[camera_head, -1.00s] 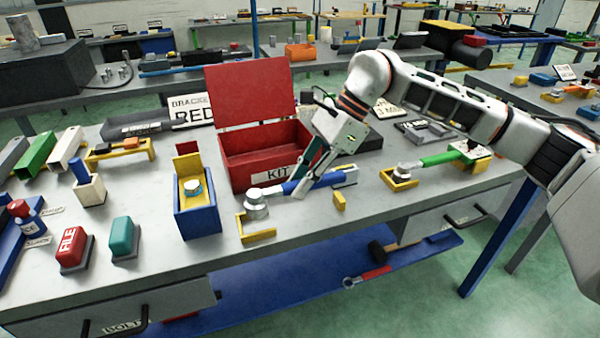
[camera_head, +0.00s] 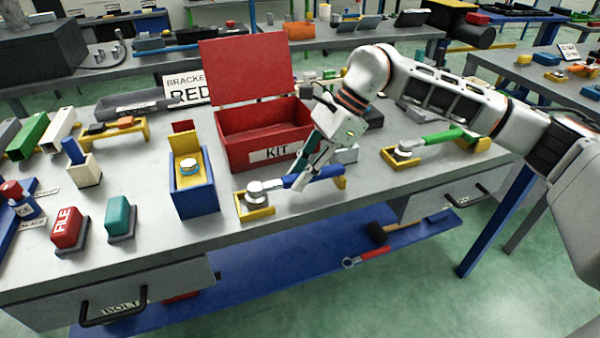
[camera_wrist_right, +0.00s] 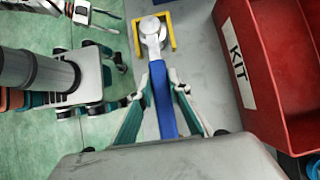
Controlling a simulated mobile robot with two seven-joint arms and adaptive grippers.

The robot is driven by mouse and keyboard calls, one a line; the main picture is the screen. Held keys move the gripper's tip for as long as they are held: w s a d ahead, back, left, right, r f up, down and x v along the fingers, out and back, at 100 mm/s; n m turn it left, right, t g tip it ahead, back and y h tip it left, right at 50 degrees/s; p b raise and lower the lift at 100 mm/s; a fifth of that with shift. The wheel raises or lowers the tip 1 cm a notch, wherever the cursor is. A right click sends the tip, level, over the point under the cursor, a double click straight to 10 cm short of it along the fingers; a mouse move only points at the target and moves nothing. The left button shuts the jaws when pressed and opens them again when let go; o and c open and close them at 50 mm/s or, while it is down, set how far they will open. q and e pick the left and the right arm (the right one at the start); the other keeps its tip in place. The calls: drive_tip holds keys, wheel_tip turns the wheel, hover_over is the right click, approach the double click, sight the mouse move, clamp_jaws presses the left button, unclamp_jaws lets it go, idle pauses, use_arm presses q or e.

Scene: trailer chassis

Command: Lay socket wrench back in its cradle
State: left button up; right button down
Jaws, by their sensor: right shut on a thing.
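The socket wrench has a blue handle (camera_head: 326,172) and a round silver head (camera_head: 264,187). Its head is at the yellow corner bracket (camera_head: 242,207) of the cradle, and its handle end is at the small yellow rest (camera_head: 341,183); firm contact is hard to tell. My right gripper (camera_head: 303,182) is shut on the handle, fingers pointing down. In the wrist view, its fingers (camera_wrist_right: 164,92) flank the handle, and the head (camera_wrist_right: 150,28) lies inside the U-shaped bracket (camera_wrist_right: 173,32). My left gripper (camera_wrist_right: 98,17) appears small at that view's top left, its prongs apart.
A red KIT box (camera_head: 232,158) with raised lid stands just behind the wrench. A blue box (camera_head: 194,198) is to its left. A green-handled tool (camera_head: 440,137) lies in another yellow holder (camera_head: 388,158) at right. The bench front edge is close.

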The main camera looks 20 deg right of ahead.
use_arm(q)
drive_tip(key=shift+s+f, duration=0.1)
drive_tip(key=shift+s, duration=0.1)
use_arm(e)
drive_tip(key=shift+r, duration=0.1)
use_arm(q)
drive_tip(key=shift+s+f, duration=0.1)
drive_tip(key=shift+s, duration=0.1)
drive_tip(key=shift+w, duration=0.15)
drive_tip(key=shift+w+r, duration=0.45)
drive_tip(key=shift+r, duration=0.1)
use_arm(e)
drive_tip(key=c, duration=1.8)
unclamp_jaws()
drive_tip(key=o, duration=0.5)
use_arm(q)
drive_tip(key=shift+s+f, duration=0.3)
drive_tip(key=shift+s, duration=0.15)
